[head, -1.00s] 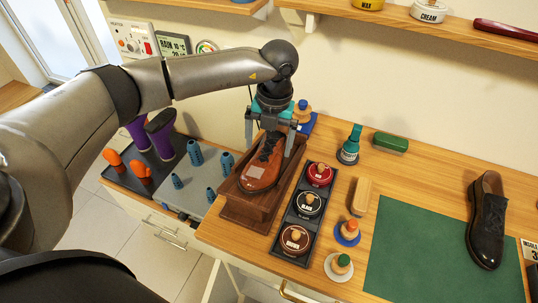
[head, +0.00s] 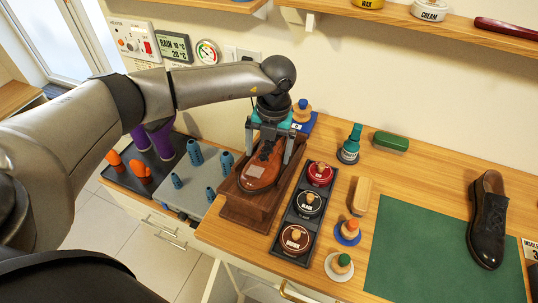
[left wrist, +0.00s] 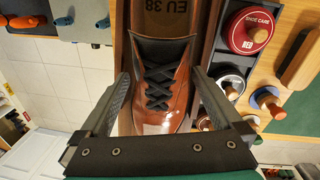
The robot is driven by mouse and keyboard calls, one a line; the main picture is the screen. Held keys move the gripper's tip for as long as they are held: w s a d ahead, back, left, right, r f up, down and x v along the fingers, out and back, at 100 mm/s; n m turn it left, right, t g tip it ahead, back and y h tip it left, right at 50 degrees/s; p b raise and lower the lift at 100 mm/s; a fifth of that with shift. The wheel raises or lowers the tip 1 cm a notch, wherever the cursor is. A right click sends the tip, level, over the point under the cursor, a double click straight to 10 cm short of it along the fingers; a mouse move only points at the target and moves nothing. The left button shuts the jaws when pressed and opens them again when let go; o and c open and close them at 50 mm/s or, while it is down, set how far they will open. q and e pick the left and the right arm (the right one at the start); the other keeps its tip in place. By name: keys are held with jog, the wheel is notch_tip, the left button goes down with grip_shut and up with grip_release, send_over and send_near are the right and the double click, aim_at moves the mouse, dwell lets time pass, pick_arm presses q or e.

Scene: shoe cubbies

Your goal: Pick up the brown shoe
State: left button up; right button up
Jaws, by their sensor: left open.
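The brown shoe (head: 257,172), with dark laces, rests on a wooden stand (head: 252,209) on the bench, its toe toward the front edge. My left gripper (head: 269,155) is open above it, with one finger on each side of the shoe. In the left wrist view the brown shoe (left wrist: 163,83) lies between the spread fingers of the left gripper (left wrist: 160,88). I cannot tell whether the fingers touch it. My right gripper is not in view.
A dark tray (head: 284,238) of round polish tins stands right of the stand. A wooden brush (head: 361,196), a green mat (head: 420,255) and a black shoe (head: 487,222) lie farther right. Blue pegs (head: 195,153) stand on the left. A shelf (head: 440,27) runs above.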

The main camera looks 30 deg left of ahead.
pick_arm(q)
jog(key=c, duration=1.4)
jog(key=shift+r, duration=0.1)
jog(key=shift+c, duration=0.2)
